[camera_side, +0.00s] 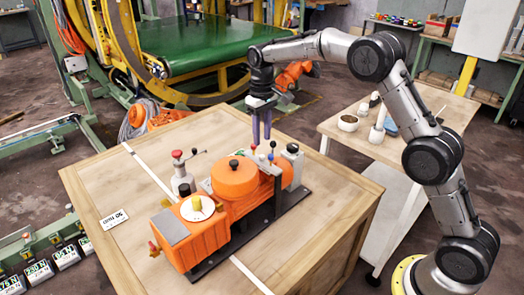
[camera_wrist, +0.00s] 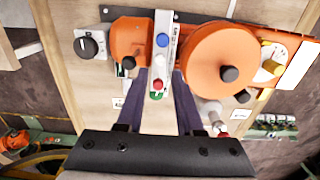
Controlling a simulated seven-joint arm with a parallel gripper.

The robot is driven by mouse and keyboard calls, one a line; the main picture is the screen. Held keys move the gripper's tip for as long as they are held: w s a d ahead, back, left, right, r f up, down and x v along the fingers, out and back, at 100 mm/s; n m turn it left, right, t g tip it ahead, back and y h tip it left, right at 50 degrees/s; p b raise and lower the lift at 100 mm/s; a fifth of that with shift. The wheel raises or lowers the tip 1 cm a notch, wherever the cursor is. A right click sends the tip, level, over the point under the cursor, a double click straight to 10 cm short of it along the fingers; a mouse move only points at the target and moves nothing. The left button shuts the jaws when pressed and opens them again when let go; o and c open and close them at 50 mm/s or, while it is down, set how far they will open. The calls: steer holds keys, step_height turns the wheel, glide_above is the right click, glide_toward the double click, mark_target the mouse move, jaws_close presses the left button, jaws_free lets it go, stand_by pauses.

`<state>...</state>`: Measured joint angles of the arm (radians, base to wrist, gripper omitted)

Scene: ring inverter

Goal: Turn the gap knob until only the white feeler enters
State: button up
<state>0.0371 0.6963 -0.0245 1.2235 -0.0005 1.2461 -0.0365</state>
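An orange machine (camera_side: 233,180) stands on a wooden crate table. A white dial with a yellow knob (camera_side: 196,203) sits at the other end. Which knob sets the gap I cannot tell. My gripper (camera_side: 261,140) points down above the machine, its purple fingers apart and empty. In the wrist view the fingers (camera_wrist: 164,78) flank the bar.
A small post with a red ball and lever (camera_side: 180,170) stands beside the machine. A black-topped round cover (camera_wrist: 228,72) rises next to the bar. A card (camera_side: 114,219) lies on the table. A side bench (camera_side: 345,145) holds cups.

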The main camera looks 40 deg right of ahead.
mark_target(262, 155)
step_height(262, 155, down, 6)
steer(key=shift+r, duration=0.1)
stand_by(0.4)
jaws_close()
stand_by(1.2)
